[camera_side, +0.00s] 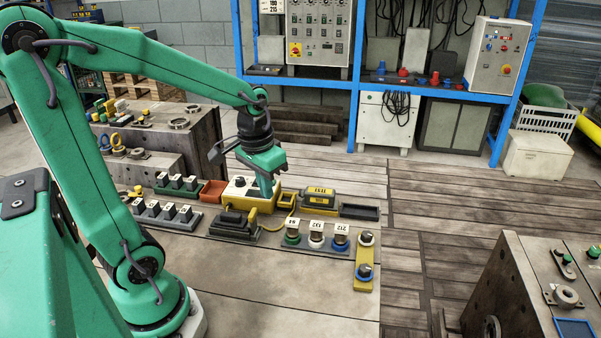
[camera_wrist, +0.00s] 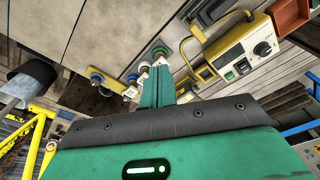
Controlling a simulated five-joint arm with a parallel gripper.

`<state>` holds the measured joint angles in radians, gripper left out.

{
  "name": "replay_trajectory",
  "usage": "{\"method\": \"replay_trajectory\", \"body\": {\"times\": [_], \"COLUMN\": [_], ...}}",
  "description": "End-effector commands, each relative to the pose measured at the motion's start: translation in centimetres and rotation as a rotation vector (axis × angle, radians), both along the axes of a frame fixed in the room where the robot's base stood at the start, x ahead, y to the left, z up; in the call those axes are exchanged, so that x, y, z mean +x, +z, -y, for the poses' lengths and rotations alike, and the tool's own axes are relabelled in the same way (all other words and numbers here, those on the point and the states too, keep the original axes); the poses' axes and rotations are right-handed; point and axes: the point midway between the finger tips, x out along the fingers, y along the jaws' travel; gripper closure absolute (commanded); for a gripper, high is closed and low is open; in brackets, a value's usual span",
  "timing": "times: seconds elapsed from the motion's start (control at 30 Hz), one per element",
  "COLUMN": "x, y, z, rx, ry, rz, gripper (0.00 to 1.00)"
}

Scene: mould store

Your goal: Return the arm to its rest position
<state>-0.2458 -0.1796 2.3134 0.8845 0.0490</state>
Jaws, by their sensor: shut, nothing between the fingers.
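My green arm reaches from the left over the workbench (camera_side: 290,282) in the side view. My gripper (camera_side: 267,193) points down in front of a yellow and cream control box (camera_side: 240,183); I cannot tell whether it touches it. In the wrist view my gripper's green fingers (camera_wrist: 160,70) lie together, with nothing seen between them. The yellow box (camera_wrist: 238,48) shows there to their right. No rest stand or marker for the arm can be made out.
Three labelled cylinders (camera_side: 316,236) stand to the right of my gripper, beside a yellow plate (camera_side: 364,264) with knobs. A dark clamp-like tool (camera_side: 238,222) lies in front. Red (camera_side: 213,191) and dark (camera_side: 360,211) trays flank the box. The bench front is clear.

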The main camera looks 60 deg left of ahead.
Motion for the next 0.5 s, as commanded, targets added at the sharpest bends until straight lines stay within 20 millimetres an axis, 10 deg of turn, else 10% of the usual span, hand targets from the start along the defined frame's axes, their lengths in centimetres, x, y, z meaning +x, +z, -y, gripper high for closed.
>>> {"method": "replay_trajectory", "body": {"times": [0.5], "x": [-4.0], "y": [6.0], "z": [5.3], "rx": [0.033], "ry": [-0.138], "rz": [0.255], "gripper": [1.00]}}
